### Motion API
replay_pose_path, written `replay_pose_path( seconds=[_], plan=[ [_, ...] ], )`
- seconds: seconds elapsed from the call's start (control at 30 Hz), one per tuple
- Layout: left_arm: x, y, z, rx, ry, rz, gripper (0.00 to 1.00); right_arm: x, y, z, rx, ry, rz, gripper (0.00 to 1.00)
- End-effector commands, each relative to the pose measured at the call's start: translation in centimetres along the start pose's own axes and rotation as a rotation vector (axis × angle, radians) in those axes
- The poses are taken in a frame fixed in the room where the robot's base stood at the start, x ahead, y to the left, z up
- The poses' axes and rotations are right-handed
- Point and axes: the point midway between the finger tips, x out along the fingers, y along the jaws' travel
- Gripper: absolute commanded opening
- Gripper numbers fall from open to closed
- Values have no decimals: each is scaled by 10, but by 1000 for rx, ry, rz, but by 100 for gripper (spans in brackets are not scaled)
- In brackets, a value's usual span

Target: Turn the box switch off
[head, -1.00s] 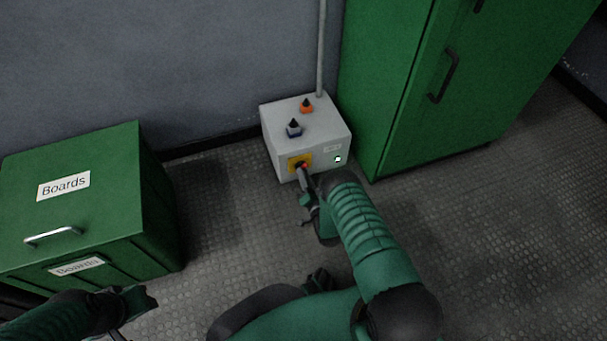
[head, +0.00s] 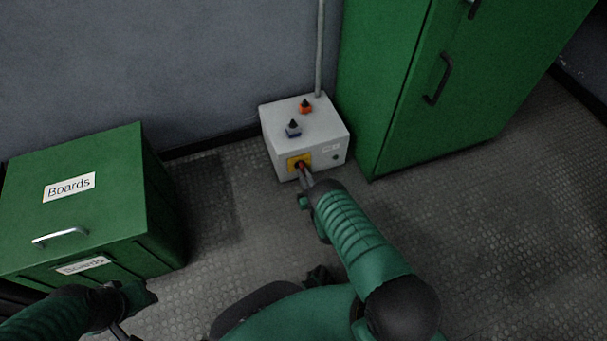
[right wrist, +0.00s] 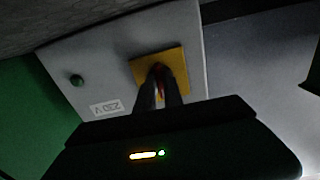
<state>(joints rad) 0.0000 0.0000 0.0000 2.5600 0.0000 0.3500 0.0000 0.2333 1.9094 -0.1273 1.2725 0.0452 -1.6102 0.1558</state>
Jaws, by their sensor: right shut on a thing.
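The grey-white switch box (head: 283,155) stands on the floor against the wall. Its front has a yellow plate with a red rotary switch (head: 301,165), which also shows in the right wrist view (right wrist: 160,70), partly hidden by my fingers. My right gripper (head: 304,173) is shut on the red switch; its two fingers also show in the right wrist view (right wrist: 160,92). The round indicator (head: 336,156) on the box front is dark; it looks dull green in the right wrist view (right wrist: 77,80). My left gripper (head: 135,300) is at the lower left, away from the box; its jaws are unclear.
A tall green cabinet (head: 390,90) is close on the right. A green Boards cabinet (head: 100,215) stands at the left. Floor between is clear.

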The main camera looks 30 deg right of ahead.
Motion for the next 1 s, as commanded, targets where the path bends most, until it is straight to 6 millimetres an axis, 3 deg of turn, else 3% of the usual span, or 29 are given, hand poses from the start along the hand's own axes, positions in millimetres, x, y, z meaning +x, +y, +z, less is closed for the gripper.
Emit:
replay_pose_path(
  seconds=[0.6,0.63,0.8,1.0],
  plan=[
    [-1,0,0,0,0,0,36,-4,2,4,-52,-11,4,0],
    [-1,0,0,0,0,0,36,-4,2,4,-52,-11,4,13],
    [-1,0,0,0,0,0,36,-2,1,3,-51,-7,2,34],
    [-1,0,0,0,0,0,36,-1,1,2,-50,-4,1,34]
  ],
)
